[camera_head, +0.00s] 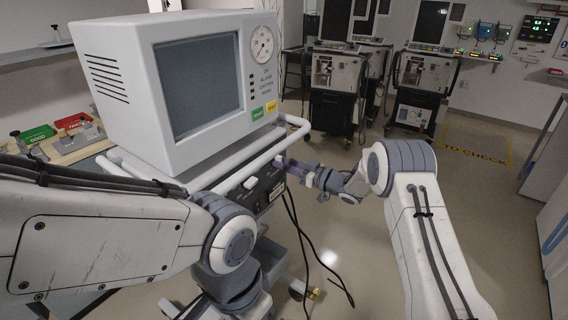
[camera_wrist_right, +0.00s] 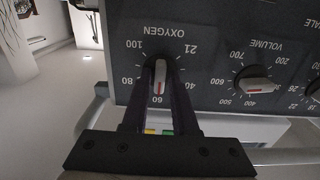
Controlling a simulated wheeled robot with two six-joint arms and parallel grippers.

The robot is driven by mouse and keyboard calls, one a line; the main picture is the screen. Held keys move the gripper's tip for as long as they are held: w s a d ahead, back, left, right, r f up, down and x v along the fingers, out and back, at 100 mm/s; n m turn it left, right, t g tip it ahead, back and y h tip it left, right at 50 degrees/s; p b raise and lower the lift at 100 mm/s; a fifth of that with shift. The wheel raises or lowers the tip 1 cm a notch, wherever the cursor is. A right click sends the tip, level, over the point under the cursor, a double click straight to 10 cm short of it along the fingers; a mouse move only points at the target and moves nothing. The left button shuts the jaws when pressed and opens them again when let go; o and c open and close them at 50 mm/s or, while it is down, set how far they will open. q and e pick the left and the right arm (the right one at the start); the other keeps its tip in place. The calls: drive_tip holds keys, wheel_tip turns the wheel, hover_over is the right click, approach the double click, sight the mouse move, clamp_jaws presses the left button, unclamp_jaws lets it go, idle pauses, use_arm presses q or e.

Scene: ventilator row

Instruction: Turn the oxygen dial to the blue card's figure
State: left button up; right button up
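The ventilator (camera_head: 120,95) stands on a cart at left, with the control panel (camera_head: 262,188) below it. In the right wrist view the oxygen dial (camera_wrist_right: 161,77) shows upside down, a dark knob with a red mark pointing at about 60. Its scale reads 21, 40, 60, 80 and 100. My right gripper (camera_head: 284,163) is at the panel. Its two fingers (camera_wrist_right: 161,75) lie along both sides of the oxygen dial and appear closed on it. My left arm crosses the lower left; its gripper is not visible. I see no readable blue card.
The volume dial (camera_wrist_right: 257,86) sits beside the oxygen dial. A white rail (camera_head: 250,160) runs around the cart above the panel. Black cables (camera_head: 300,235) hang in front. Green (camera_head: 257,113) and yellow (camera_head: 271,106) labels are on the ventilator. Other ventilators (camera_head: 338,80) stand behind; floor at right is clear.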

drive_tip(key=shift+o, duration=0.6)
drive_tip(key=b+v, duration=0.1)
drive_tip(key=v, duration=0.9)
drive_tip(key=shift+d, duration=0.25)
drive_tip(key=shift+r, duration=0.1)
